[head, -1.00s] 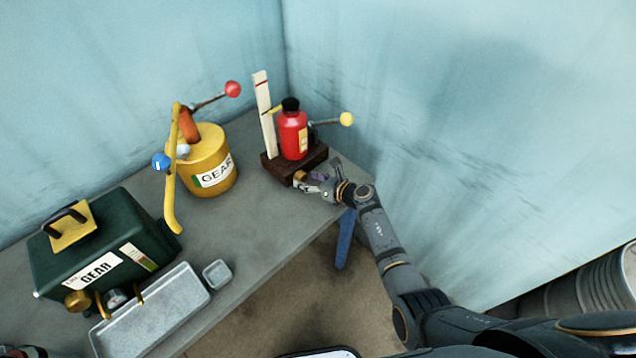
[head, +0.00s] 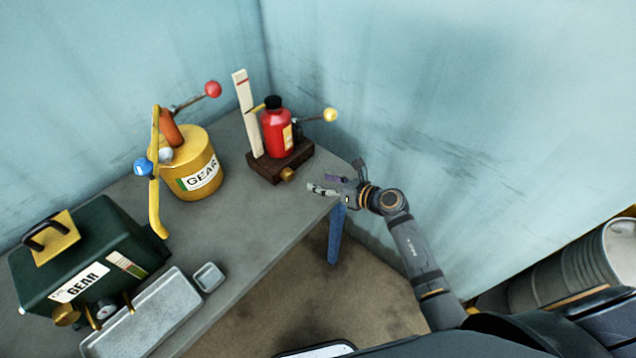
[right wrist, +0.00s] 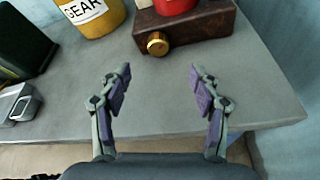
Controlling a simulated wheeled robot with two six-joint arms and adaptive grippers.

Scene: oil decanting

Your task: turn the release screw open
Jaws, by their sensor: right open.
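The release screw is a small brass knob (head: 287,174) on the front of a dark red-brown block (head: 268,165). The block bears a red bottle (head: 277,132) with a black cap and an upright pale scale (head: 246,112). My right gripper (head: 336,183) is open and empty, in front of and to the right of the knob, apart from it. In the right wrist view the brass knob (right wrist: 157,43) lies beyond the fingertips, between their lines and nearer the left finger. The open gripper also shows there (right wrist: 160,72). My left gripper is not in view.
A yellow gear oil can (head: 200,166) with a pump stands left of the block. A dark green gear box (head: 85,250), a grey tray (head: 145,318) and a small dish (head: 208,277) are further left. The table (head: 245,225) is bare before the block; walls close behind.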

